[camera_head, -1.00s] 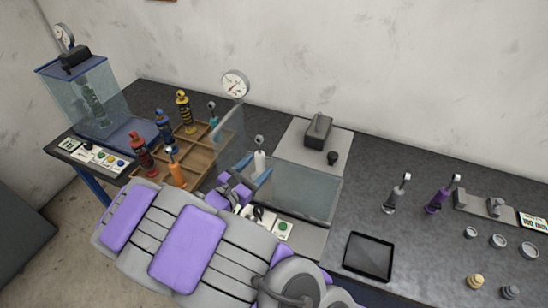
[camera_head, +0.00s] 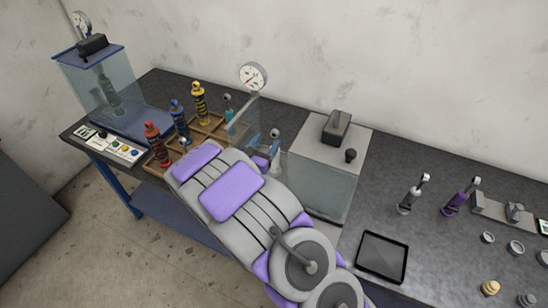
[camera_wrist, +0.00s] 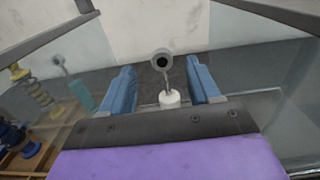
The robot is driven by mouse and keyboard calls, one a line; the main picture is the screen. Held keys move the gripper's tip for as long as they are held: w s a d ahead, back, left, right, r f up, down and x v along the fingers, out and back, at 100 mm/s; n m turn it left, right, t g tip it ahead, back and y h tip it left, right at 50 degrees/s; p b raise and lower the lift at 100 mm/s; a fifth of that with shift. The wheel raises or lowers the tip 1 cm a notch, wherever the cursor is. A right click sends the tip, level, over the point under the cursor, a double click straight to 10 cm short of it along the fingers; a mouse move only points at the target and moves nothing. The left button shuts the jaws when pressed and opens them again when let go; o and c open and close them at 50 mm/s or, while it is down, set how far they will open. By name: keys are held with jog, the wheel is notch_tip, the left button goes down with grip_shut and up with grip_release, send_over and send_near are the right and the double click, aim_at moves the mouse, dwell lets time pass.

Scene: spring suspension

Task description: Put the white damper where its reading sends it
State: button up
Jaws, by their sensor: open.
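The white damper (camera_wrist: 170,98) stands upright inside the clear-walled test machine (camera_head: 322,190). Its grey rod and ring eye point up. In the wrist view it shows between the two blue fingers of my gripper (camera_wrist: 164,86), with gaps at both sides. My gripper is open around it, and its lower body is hidden behind my gripper. In the head view the damper's top (camera_head: 275,135) shows just beyond my gripper (camera_head: 266,160). A round dial gauge (camera_head: 253,76) stands above the machine; its reading is too small to tell.
A wooden divided tray (camera_head: 211,127) holds red, blue, yellow and teal dampers at left. A blue-framed clear tank (camera_head: 92,75) holds a green one. A black tray (camera_head: 382,257), a grey damper (camera_head: 414,194) and a purple damper (camera_head: 461,197) are at right. Clear panels flank my gripper.

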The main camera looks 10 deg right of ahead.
aim_at(273, 135)
jog(key=shift+w+d, duration=0.45)
jog(key=shift+w, duration=0.1)
jog(key=x, duration=0.2)
jog(key=f+x, duration=0.1)
jog(key=x, duration=0.1)
jog(key=shift+w+d+b, duration=0.15)
jog(key=shift+w+b, duration=0.05)
jog(key=shift+b, duration=0.2)
jog(key=shift+w+d+r, duration=0.15)
jog(key=shift+w+d, duration=0.1)
jog(key=shift+w, duration=0.1)
grip_shut()
jog(key=shift+a, duration=0.1)
